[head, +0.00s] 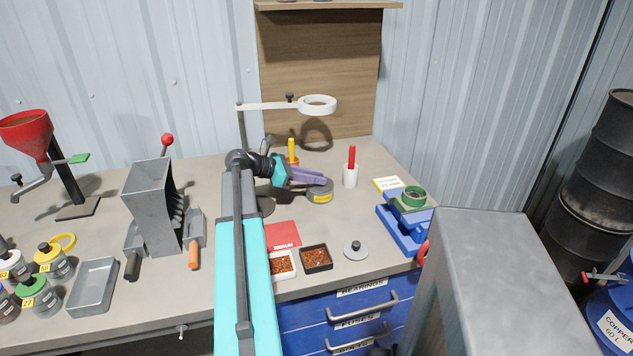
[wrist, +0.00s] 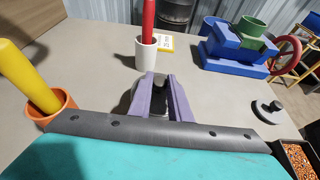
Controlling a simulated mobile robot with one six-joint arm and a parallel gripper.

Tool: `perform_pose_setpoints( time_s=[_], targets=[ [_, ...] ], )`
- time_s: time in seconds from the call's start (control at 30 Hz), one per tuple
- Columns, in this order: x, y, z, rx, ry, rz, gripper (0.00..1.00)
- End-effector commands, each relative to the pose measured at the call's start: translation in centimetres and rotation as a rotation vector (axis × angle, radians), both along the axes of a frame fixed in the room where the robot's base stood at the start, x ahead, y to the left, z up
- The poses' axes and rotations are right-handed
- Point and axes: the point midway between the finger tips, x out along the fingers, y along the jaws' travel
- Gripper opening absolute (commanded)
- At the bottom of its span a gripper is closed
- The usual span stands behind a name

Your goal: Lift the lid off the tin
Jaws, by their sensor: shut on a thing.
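The tin (head: 320,197) is a low, round grey tin with a yellow label, standing on the bench right of the middle. My gripper (head: 318,182) has purple fingers and reaches the top of the tin from the left. In the wrist view my gripper (wrist: 160,82) is shut on a dark knob, which seems to belong to the tin's lid. The fingers hide most of the lid and tin. I cannot tell whether the lid is apart from the rim.
A white cup with a red handle (head: 351,160) stands close behind the tin. An orange pot with a yellow handle (wrist: 40,100) is to the left. A grey disc with a black knob (head: 355,250) lies in front, near two small trays. A blue vise (head: 398,232) stands to the right.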

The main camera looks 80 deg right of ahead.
Motion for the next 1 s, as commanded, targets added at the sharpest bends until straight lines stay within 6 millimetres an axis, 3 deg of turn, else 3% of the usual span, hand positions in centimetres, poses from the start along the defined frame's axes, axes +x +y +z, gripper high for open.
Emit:
perform_pose_setpoints(
  time_s=[0.27,0.7,1.0],
  targets=[
    [0.0,0.0,2.4,-0.002,0.0,-0.001,0.0],
    [0.0,-0.1,8.2,-0.002,0.0,-0.001,0.0],
    [0.0,0.0,9.7,0.0,0.001,0.0,0.0]
  ],
)
